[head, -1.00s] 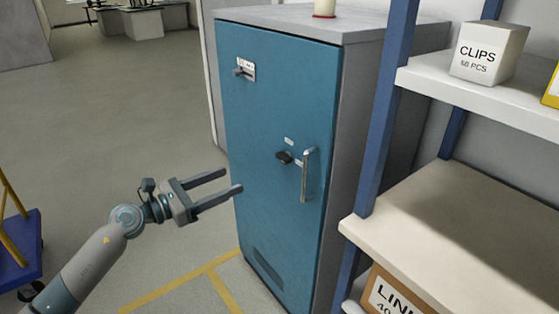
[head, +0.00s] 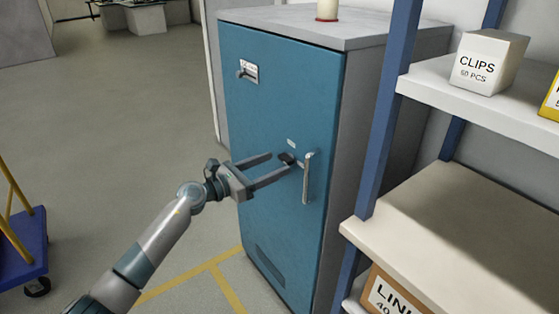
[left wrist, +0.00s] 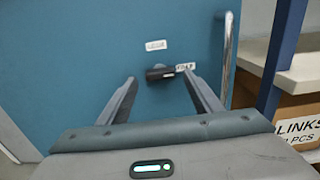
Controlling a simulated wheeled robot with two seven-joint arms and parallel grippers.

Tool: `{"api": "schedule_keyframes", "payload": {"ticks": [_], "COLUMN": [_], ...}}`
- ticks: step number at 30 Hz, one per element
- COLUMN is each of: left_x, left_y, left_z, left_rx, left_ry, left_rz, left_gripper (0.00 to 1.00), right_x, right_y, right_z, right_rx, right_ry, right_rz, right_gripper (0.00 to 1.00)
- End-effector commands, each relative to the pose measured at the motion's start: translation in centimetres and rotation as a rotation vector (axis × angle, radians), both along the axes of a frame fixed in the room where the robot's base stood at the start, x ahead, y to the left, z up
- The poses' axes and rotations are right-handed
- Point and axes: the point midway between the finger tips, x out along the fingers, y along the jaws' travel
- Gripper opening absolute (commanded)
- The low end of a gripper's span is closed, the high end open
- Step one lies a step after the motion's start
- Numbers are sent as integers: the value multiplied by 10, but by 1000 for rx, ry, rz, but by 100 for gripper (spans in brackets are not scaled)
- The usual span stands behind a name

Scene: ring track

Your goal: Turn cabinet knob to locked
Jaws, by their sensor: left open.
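The blue cabinet (head: 270,120) stands shut with a grey top and side. Its dark knob (head: 286,157) sits left of the upright bar handle (head: 307,178), with a small white label above and another beside it. In the left wrist view the knob (left wrist: 160,73) lies roughly sideways, ahead of and between the fingers. My left gripper (head: 281,164) is open, its fingers reaching toward the knob. I cannot tell whether a fingertip touches it. The label right of the knob (left wrist: 185,67) is too small to read surely. My right gripper is not in view.
A second latch (head: 246,73) with a label is at the cabinet's upper left. A blue-posted shelf rack (head: 387,110) with a CLIPS box (head: 489,62) and a LINKS box (head: 393,295) stands close on the right. A blue cart (head: 25,245) is at left. Floor between is clear.

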Motion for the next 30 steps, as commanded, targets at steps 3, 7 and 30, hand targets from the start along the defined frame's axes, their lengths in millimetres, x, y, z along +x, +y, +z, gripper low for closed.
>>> {"api": "schedule_keyframes", "payload": {"ticks": [3,7,30], "left_x": [10,15,18], "left_y": [-13,-22,-25], "left_z": [1,0,0], "left_rx": [-2,-1,-1], "left_ry": [1,1,3], "left_rz": [0,-1,0], "left_gripper": [59,59,18], "right_x": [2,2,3], "right_y": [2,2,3], "right_z": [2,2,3], "right_rx": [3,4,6], "right_ry": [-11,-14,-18], "right_rz": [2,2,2], "right_gripper": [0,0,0]}}
